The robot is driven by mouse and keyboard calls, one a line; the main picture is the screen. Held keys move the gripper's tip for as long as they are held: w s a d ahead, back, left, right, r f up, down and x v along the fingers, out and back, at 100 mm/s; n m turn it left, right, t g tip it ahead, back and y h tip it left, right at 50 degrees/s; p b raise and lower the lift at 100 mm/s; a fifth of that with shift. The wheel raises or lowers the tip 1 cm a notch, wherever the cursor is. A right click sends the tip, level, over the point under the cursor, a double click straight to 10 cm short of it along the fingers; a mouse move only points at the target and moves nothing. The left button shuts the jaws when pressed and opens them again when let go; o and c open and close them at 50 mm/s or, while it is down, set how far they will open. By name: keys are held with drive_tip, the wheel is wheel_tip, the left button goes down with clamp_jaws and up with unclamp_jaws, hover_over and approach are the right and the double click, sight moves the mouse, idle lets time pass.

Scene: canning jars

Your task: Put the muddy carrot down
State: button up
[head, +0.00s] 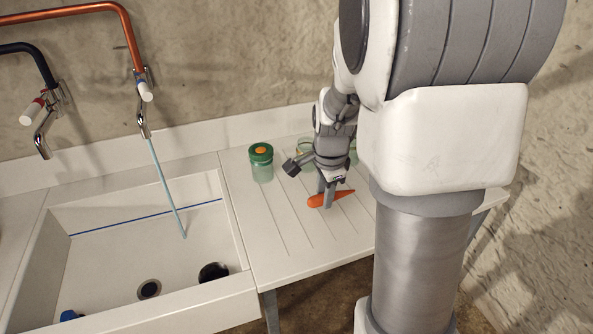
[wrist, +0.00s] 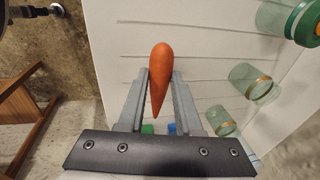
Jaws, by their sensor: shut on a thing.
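The carrot (head: 343,194) is plain orange, and no mud can be made out on it. My gripper (head: 327,203) points down over the ribbed white drainboard (head: 290,245) and is shut on the carrot. In the wrist view the carrot (wrist: 161,65) lies between the two grey fingers of my gripper (wrist: 161,85), its thick end reaching past the fingertips. The carrot is at or very near the board's surface; I cannot tell whether it touches.
A green-lidded jar (head: 262,168) stands left of my gripper. Open glass jars (wrist: 245,78) (wrist: 218,120) show in the wrist view. The white sink (head: 120,250) is at left, with water (head: 165,185) running from a tap. The board's front is clear.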

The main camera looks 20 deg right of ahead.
sight(311, 208)
drive_tip(key=w+f, duration=0.1)
drive_tip(key=w, duration=0.1)
drive_tip(key=w+f, duration=0.3)
drive_tip(key=w, duration=0.2)
drive_tip(key=shift+d+f, duration=0.1)
drive_tip(key=shift+f, duration=0.05)
drive_tip(key=x, duration=0.2)
drive_tip(key=b+x, duration=0.1)
drive_tip(key=x, duration=0.1)
drive_tip(key=shift+s+f, duration=0.1)
drive_tip(key=shift+s, duration=0.25)
